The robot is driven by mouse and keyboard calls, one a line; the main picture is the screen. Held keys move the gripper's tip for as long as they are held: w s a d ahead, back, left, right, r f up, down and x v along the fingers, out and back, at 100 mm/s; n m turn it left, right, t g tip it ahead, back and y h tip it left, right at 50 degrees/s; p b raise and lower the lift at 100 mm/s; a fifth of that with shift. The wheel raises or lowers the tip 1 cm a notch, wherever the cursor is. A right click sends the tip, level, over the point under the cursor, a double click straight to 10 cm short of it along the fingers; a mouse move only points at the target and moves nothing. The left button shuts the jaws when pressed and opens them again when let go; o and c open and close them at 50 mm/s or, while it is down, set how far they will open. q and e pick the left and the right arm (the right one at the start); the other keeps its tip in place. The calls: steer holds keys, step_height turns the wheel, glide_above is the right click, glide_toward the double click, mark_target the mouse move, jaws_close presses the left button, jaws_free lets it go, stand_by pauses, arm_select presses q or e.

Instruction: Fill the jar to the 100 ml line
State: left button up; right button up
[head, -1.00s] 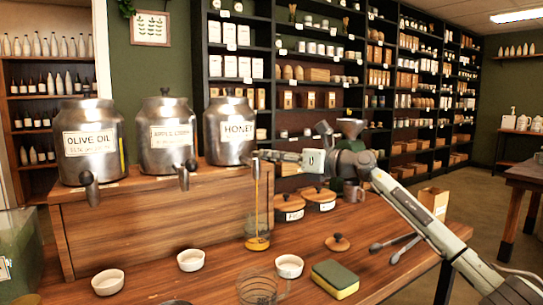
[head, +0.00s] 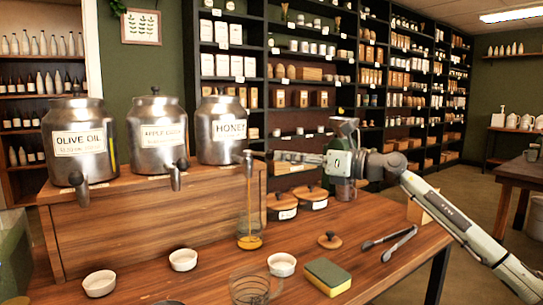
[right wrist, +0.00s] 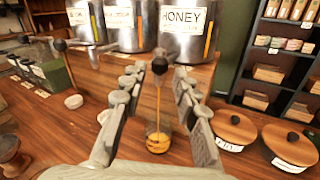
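The clear glass jar (head: 249,228) stands upright under the honey dispenser (head: 223,137). A thin honey stream (head: 249,195) runs from the dispenser's tap into it, and amber honey (head: 249,242) covers its bottom. It also shows in the right wrist view, with honey inside (right wrist: 158,146). Its marking lines are too small to read. My right gripper (head: 252,156) is at the honey tap. In the right wrist view its two fingers are apart, one on each side of the black tap knob (right wrist: 160,66); I cannot tell whether they touch it. My left gripper is not in view.
The olive oil dispenser (head: 75,143) and apple cider dispenser (head: 157,135) stand to the left on the wooden riser (head: 150,230). Small white bowls (head: 183,260), a glass measuring cup (head: 250,288), a sponge (head: 328,276), a wooden lid (head: 330,240) and tongs (head: 390,243) lie in front.

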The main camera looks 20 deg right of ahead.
steer(key=shift+v, duration=2.25)
stand_by(4.0)
